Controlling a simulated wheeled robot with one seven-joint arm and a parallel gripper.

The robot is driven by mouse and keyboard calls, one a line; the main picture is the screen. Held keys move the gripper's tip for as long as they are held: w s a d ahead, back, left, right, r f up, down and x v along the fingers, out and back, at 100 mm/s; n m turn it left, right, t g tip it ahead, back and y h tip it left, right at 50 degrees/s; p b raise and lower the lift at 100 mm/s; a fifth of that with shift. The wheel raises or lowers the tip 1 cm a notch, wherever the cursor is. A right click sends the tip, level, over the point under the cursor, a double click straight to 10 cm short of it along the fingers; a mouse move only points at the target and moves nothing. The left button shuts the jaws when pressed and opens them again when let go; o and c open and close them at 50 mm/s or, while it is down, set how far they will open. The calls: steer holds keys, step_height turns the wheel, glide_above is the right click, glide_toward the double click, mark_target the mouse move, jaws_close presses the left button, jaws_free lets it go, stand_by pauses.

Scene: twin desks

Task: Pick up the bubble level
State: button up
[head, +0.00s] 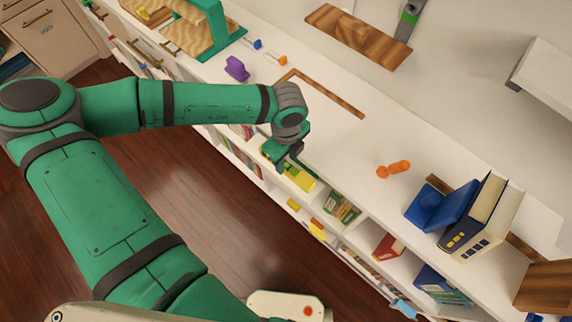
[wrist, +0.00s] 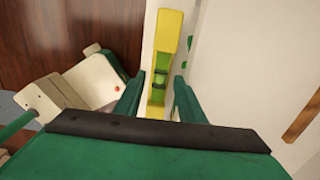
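The bubble level (head: 302,178) is a long yellow bar near the front edge of the white desk top, partly hidden by my gripper (head: 284,162) in the head view. In the wrist view the yellow bubble level (wrist: 168,32) with green parts in its middle runs lengthwise between the two green fingers. My gripper (wrist: 158,97) is open, with one finger on each side of the bar and visible gaps. I cannot tell how far the fingertips are above the desk.
The white desk (head: 345,146) has free room behind the level. An orange dumbbell-shaped object (head: 393,169), a blue object (head: 428,208) and standing books (head: 480,215) are to the right. A purple object (head: 237,68) is at the left. Shelves with books lie below the front edge.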

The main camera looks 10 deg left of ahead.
steer(key=c, duration=0.9)
steer(key=shift+o, duration=0.2)
steer(key=shift+r, duration=0.1)
